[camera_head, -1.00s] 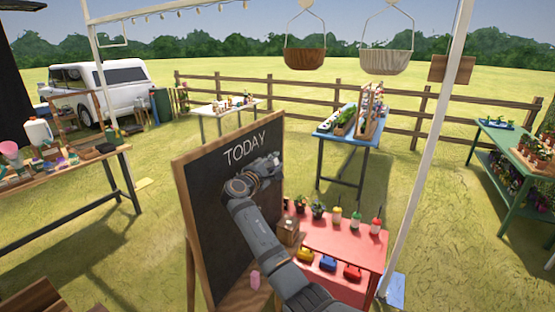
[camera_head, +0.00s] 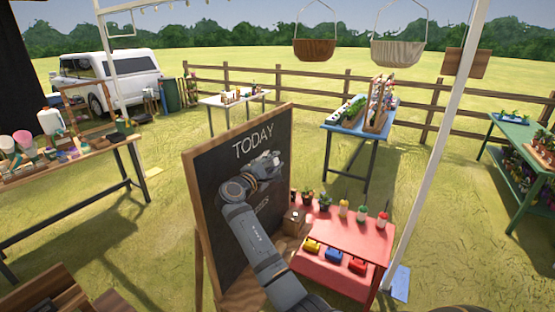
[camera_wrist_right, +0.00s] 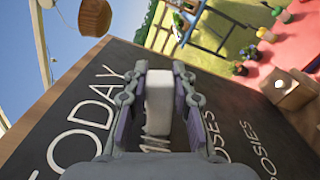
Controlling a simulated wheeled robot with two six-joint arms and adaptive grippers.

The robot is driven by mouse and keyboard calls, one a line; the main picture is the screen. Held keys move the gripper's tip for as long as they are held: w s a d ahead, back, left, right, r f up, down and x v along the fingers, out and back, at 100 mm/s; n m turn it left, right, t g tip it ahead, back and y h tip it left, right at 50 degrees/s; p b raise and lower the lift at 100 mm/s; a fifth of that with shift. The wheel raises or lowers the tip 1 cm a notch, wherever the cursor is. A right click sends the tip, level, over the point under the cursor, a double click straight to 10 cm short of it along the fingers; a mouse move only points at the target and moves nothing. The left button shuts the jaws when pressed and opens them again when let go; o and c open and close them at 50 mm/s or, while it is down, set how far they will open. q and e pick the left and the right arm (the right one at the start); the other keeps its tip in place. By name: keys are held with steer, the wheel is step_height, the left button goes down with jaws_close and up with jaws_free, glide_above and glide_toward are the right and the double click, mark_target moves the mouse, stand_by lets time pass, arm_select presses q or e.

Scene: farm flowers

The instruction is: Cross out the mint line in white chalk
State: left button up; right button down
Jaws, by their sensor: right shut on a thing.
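The chalkboard (camera_head: 215,175) stands in a wooden frame with "TODAY" written in white at its top. It also shows in the right wrist view (camera_wrist_right: 60,105), where lines ending in "OSES" and "OSIES" are readable. Another white line (camera_wrist_right: 157,136) lies partly hidden between my fingers, and I cannot read it fully. My right gripper (camera_head: 264,168) is at the upper part of the board, just below "TODAY". It is shut on a white block of chalk (camera_wrist_right: 159,95). I cannot tell whether the chalk touches the board. My left gripper does not show.
A red stand (camera_head: 345,240) with potted plants, bottles and coloured items is right of the board. A small wooden box (camera_head: 294,222) sits at its near left. A cluttered wooden table (camera_head: 75,165) is at left. A white pole (camera_head: 435,150) rises at right. Grass lies between.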

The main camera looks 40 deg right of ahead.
steer(key=shift+v, duration=1.95)
steer(key=shift+s+a+r, duration=0.15)
steer(key=shift+s+a, duration=0.05)
steer(key=shift+a, duration=0.4)
steer(key=shift+v, duration=1.1)
steer(key=s+d+p, duration=0.1)
steer(key=s+p, duration=0.2)
steer(key=s, duration=0.2)
steer(key=shift+s+d, duration=0.35)
steer(key=shift+s, duration=0.05)
